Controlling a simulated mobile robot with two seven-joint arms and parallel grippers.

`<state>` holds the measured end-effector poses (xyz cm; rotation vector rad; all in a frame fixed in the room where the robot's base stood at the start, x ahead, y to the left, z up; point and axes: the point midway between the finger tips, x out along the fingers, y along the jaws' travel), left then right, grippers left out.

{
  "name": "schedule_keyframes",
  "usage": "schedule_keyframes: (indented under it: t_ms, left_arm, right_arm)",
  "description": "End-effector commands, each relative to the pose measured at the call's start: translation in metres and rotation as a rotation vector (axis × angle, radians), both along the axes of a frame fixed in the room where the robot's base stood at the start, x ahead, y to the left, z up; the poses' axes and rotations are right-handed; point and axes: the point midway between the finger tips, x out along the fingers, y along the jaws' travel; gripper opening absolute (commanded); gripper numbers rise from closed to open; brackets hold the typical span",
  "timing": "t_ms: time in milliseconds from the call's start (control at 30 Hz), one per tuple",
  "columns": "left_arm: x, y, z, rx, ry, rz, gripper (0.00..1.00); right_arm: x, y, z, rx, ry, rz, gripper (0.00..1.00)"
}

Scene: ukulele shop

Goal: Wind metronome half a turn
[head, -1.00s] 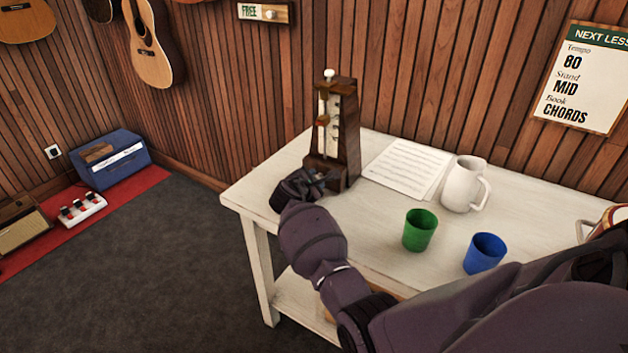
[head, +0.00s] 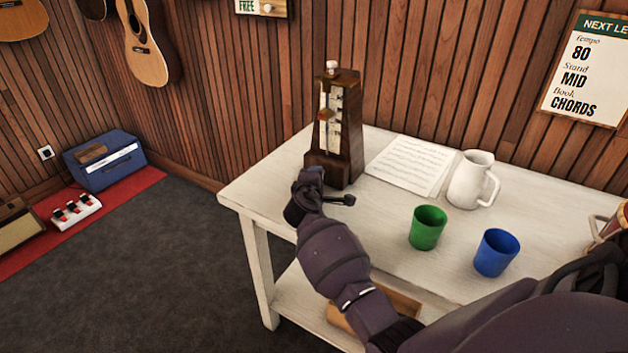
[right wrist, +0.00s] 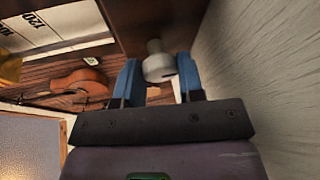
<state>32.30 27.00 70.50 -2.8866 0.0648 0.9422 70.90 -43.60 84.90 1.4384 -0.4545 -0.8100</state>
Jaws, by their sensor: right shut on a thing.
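The metronome (head: 335,135) is a dark wooden tapered case with a pale scale. It stands upright near the white table's left back corner. My right gripper (right wrist: 160,72) is in front of its lower part in the head view. In the right wrist view its blue fingers are on both sides of a pale grey winding knob (right wrist: 158,64), shut on it. The knob sticks out from the dark brown case (right wrist: 165,20). The gripper hides the knob in the head view. My left gripper is out of view.
A blue amplifier (head: 105,160) sits on the floor at left.

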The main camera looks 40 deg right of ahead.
Motion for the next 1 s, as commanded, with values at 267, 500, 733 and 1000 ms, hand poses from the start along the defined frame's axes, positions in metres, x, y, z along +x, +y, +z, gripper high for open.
schedule_keyframes:
  t_ms: [267, 500, 733, 1000]
  left_arm:
    - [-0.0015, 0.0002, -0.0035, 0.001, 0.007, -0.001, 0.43]
    - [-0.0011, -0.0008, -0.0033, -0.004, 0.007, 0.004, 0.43]
    - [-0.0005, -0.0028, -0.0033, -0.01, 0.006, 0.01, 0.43]
    - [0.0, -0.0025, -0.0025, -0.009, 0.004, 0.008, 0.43]
  right_arm:
    - [-0.0015, -0.0014, -0.003, 0.01, -0.016, -0.003, 0.12]
    - [-0.0015, -0.0014, -0.0029, 0.01, -0.015, -0.004, 0.12]
    - [-0.0009, -0.0009, -0.0019, 0.009, -0.016, -0.002, 0.6]
    - [-0.0016, 0.0011, -0.0003, 0.009, -0.018, -0.001, 0.6]
